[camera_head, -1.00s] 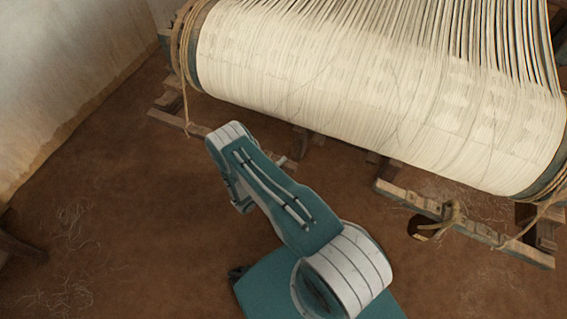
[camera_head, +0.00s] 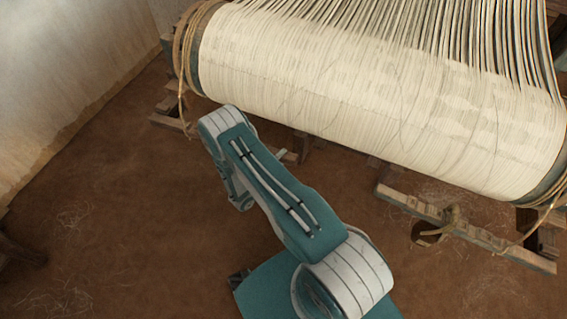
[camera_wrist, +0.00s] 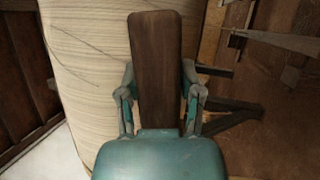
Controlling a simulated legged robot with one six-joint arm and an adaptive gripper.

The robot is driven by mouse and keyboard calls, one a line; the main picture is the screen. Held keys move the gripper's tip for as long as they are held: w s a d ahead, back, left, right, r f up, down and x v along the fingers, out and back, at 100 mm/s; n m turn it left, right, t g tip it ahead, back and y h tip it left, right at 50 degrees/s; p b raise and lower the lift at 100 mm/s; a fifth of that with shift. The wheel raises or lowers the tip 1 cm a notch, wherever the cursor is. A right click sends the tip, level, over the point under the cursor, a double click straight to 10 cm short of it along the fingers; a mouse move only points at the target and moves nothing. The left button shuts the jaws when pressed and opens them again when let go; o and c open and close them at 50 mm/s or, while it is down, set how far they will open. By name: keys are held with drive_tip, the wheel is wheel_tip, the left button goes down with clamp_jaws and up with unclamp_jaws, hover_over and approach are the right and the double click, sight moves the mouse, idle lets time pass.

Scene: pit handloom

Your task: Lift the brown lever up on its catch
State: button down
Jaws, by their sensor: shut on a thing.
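The brown lever (camera_wrist: 155,50) is a flat dark wooden bar in the wrist view, standing along the middle of the picture. My gripper (camera_wrist: 158,90) is shut on it, with one teal and grey finger against each side. The lever's lower end is hidden behind the teal gripper body. I cannot make out the catch in either view. In the head view my arm reaches up and to the left, and its gripper and the lever are hidden behind it.
A large roll of cream warp threads (camera_head: 370,100) fills the upper right of the head view. It also shows behind the lever in the wrist view (camera_wrist: 85,60). A notched wooden beam (camera_head: 465,228) with rope lies at right. A pale wall (camera_head: 70,80) stands at left; the floor (camera_head: 130,230) there is mostly clear.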

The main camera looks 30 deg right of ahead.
drive_tip(key=shift+r, duration=0.2)
drive_tip(key=shift+c, duration=1.2)
unclamp_jaws()
drive_tip(key=shift+d, duration=0.1)
drive_tip(key=v, duration=1.2)
drive_tip(key=shift+w+f, duration=0.1)
